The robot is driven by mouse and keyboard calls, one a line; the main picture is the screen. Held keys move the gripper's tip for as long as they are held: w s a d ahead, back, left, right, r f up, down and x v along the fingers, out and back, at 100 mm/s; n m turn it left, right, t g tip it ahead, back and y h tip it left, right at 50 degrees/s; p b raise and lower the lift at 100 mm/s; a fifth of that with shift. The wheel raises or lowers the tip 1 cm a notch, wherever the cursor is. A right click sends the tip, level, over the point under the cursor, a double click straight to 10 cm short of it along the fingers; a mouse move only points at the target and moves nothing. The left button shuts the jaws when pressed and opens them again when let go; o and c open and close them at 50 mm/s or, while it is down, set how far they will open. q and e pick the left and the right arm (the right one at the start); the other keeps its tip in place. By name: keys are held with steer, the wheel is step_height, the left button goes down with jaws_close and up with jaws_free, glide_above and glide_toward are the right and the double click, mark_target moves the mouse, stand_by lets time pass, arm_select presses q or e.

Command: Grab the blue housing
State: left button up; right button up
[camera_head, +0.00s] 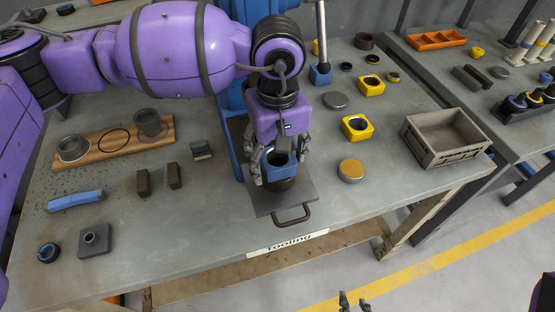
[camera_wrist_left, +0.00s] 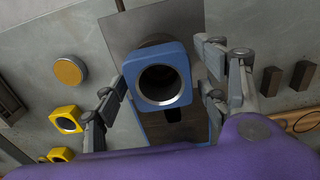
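The blue housing (camera_head: 281,168), a square block with a round bore, sits on a dark brown round piece (camera_head: 279,184) on the press's grey base plate. It also shows in the left wrist view (camera_wrist_left: 158,76), centred ahead of the palm. My left gripper (camera_head: 280,166) is open, with its fingers on either side of the housing. In the left wrist view gaps show between the housing and the fingers, the left one narrow. Only the fingertips of my right gripper (camera_head: 355,302) show at the bottom edge, away from the table; its opening is unclear.
The blue press column stands close behind my left gripper. The plate has a handle (camera_head: 293,217) toward the table's front edge. Two yellow housings (camera_head: 357,128) (camera_head: 371,86), a brass-topped disc (camera_head: 351,170) and a grey crate (camera_head: 445,137) lie to the right. Dark blocks (camera_head: 144,183) lie to the left.

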arm_select(q)
steer(key=c, duration=1.1)
steer(key=shift+r, duration=0.1)
